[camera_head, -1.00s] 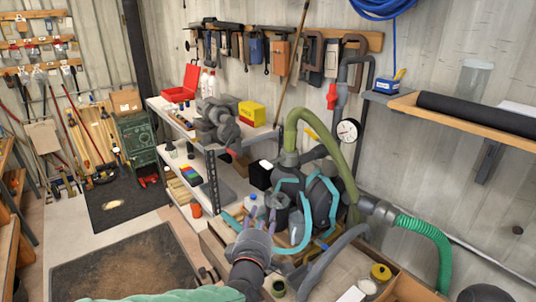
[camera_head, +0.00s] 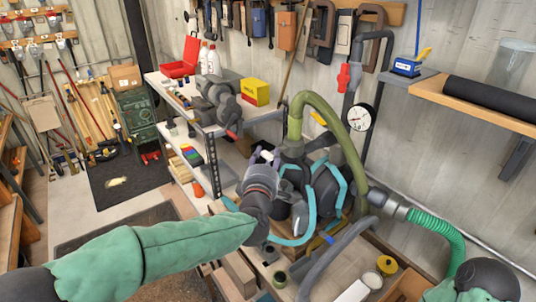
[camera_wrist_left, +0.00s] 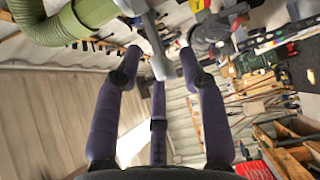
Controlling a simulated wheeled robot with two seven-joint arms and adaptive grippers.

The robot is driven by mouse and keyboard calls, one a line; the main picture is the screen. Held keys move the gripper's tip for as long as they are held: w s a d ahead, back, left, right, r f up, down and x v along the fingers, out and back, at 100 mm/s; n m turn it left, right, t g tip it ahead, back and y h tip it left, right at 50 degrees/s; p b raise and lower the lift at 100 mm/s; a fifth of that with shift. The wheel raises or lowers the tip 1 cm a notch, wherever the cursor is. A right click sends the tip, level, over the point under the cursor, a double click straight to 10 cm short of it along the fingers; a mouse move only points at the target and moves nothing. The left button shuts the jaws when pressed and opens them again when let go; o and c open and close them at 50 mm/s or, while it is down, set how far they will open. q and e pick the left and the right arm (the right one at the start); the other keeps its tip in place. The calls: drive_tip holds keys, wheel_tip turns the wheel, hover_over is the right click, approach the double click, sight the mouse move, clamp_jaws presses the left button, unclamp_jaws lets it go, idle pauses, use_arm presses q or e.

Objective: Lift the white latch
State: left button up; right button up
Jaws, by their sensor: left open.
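A small white piece, which looks like the white latch (camera_head: 267,156), shows behind my left gripper, beside the pump with the green hose. My left gripper (camera_head: 266,157) is open, with its purple fingertips on both sides of this piece in the head view. In the left wrist view, a pale grey-white bar (camera_wrist_left: 152,40) reaches down between the spread fingers of the gripper (camera_wrist_left: 159,62). I cannot tell whether a fingertip touches it. My gripper and wrist hide the latch's base in the head view.
The thick green hose (camera_head: 335,125) and the dark pump with teal bands (camera_head: 325,190) stand close to the right. A shelf unit (camera_head: 205,135) with a yellow box (camera_head: 255,92) and red toolbox (camera_head: 183,62) is behind. A pressure gauge (camera_head: 359,117) hangs at the wall.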

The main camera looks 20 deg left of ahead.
use_arm(q)
drive_tip(key=shift+w+a+f, duration=0.1)
drive_tip(key=shift+w+a, duration=0.05)
drive_tip(key=shift+w, duration=0.8)
clamp_jaws()
